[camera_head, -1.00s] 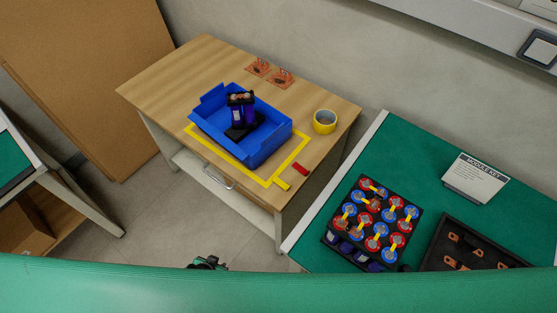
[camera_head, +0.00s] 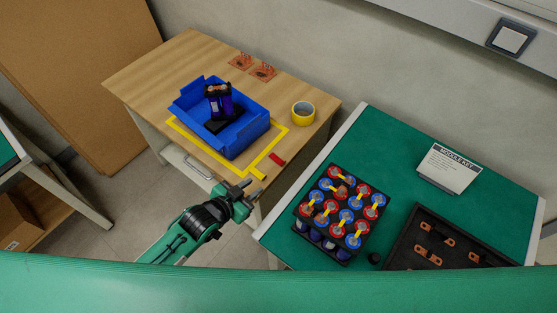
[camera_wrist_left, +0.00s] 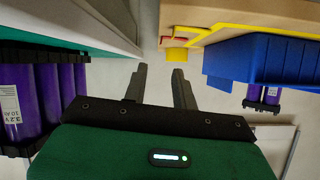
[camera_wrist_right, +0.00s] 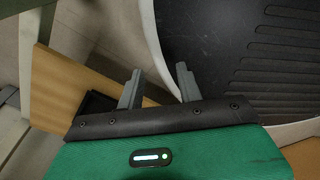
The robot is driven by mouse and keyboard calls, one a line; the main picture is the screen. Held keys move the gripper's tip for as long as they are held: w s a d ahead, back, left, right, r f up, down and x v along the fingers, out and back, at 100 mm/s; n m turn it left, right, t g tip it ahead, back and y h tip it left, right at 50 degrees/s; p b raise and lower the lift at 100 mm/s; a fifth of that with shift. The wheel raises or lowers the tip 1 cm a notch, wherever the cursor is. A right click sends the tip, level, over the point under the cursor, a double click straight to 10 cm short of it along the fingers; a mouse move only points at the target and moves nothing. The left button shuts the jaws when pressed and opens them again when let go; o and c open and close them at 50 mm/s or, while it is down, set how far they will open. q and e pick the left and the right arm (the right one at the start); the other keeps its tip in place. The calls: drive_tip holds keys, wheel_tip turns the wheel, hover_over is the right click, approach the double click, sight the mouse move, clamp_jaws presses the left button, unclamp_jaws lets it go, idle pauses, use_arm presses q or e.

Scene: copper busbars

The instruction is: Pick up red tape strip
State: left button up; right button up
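The red tape strip (camera_head: 277,159) lies on the wooden table near its front right corner, beside the yellow tape outline. In the left wrist view a small red piece (camera_wrist_left: 167,39) shows at the table edge beside yellow tape. My left gripper (camera_head: 247,189) is open and empty, in front of the table's front right corner, short of the red strip. Its two fingers (camera_wrist_left: 160,80) stand apart in the left wrist view. My right gripper (camera_wrist_right: 157,82) is open and empty, and shows only in the right wrist view, away from the strip.
A blue bin (camera_head: 238,142) holding a dark battery part stands inside the yellow outline (camera_head: 205,152). A yellow tape roll (camera_head: 303,113) and copper pieces (camera_head: 263,72) lie behind. The green table (camera_head: 390,150) at right bears a cell module (camera_head: 341,214) and a black tray (camera_head: 408,260).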

use_arm(q)
drive_tip(key=shift+w+d+f+m+t+h, duration=0.15)
drive_tip(key=shift+w+m+h, duration=0.1)
drive_tip(key=shift+w, duration=0.15)
drive_tip(key=shift+w+d+f+m+t+h, duration=0.1)
drive_tip(key=shift+w+m+t+h, duration=0.05)
drive_tip(key=shift+w+h, duration=0.15)
approach(282, 165)
drive_tip(key=x, duration=0.3)
drive_tip(key=shift+d+r+p, duration=0.15)
drive_tip(key=shift+r+p, duration=0.05)
drive_tip(key=shift+p, duration=0.1)
drive_tip(key=shift+f+p+x, duration=0.15)
drive_tip(key=shift+p+x, duration=0.05)
drive_tip(key=shift+x, duration=1.15)
drive_tip(key=shift+f+p+x, duration=0.1)
drive_tip(key=shift+p+x, duration=0.1)
drive_tip(key=shift+x, duration=1.1)
drive_tip(key=shift+a, duration=0.2)
clamp_jaws()
